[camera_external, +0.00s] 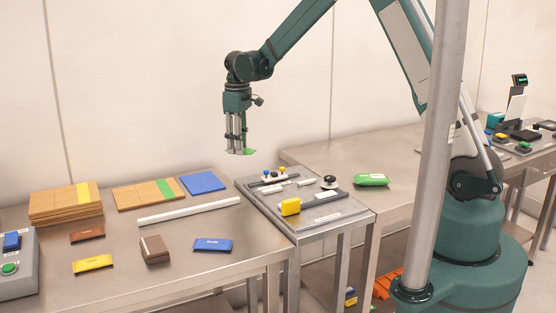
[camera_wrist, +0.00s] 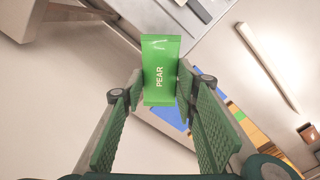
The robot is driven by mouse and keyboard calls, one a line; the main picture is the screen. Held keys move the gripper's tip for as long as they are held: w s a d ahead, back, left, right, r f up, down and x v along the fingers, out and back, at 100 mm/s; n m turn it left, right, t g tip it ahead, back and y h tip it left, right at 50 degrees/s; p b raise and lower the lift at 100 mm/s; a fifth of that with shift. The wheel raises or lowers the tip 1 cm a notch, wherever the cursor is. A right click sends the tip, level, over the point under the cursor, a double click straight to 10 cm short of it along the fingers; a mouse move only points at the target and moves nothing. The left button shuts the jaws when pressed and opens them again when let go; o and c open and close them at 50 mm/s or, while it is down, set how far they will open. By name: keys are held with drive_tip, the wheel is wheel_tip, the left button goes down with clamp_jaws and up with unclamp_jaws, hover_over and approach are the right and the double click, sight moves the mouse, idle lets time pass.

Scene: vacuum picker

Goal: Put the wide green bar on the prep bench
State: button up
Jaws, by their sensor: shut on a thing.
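My gripper (camera_external: 238,149) hangs in the air above the back of the steel benches, near the gap between the left bench (camera_external: 205,262) and the middle stand. It is shut on a green bar (camera_external: 249,152). In the wrist view the green bar (camera_wrist: 160,62) has the word PEAR on it and sits between the fingertips of my gripper (camera_wrist: 160,92), clear of any surface. Another green packet (camera_external: 371,180) lies on the bench to the right. No label tells which bench is the prep bench.
The left bench holds wooden boards (camera_external: 66,204), a blue square (camera_external: 202,182), a white bar (camera_external: 189,210), a brown block (camera_external: 154,249), and blue (camera_external: 212,245), yellow (camera_external: 93,265) and brown (camera_external: 87,236) bars. The middle stand (camera_external: 335,222) holds a yellow block (camera_external: 290,207) and fittings.

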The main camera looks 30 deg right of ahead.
drive_tip(key=w+d+m, duration=0.1)
drive_tip(key=d+m, duration=0.1)
drive_tip(key=d, duration=1.4)
drive_tip(key=r+m+p, duration=0.1)
drive_tip(key=m, duration=0.5)
hover_over(374, 158)
drive_tip(key=shift+w, duration=0.15)
drive_tip(key=shift+f, duration=3.15)
drive_tip(key=shift+f+b, duration=0.45)
drive_tip(key=shift+f, duration=1.4)
drive_tip(key=shift+f, duration=0.15)
